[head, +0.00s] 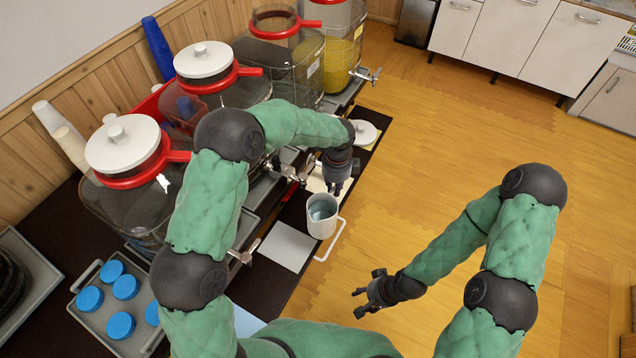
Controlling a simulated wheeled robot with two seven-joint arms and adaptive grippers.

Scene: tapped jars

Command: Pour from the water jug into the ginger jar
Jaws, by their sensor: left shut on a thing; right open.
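The water jug (321,222) is a white jug with bluish water inside, near the counter's right edge, roughly upright. My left gripper (337,187) is at its far rim, shut on the jug. Several tapped jars with red collars stand in a row: a near one with a white lid (122,147), a second with a white lid (203,60), an open-topped one (283,55) and a far one with yellow liquid (340,55). I cannot read which is the ginger jar. My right gripper (368,298) is open and empty over the floor.
A loose white lid (364,132) lies on the counter beside the far jars. A tray with blue caps (119,287) is at the lower left. White cups (58,128) and blue cups (158,48) stand by the wall. A metal tap (365,75) juts out. The wooden floor at right is clear.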

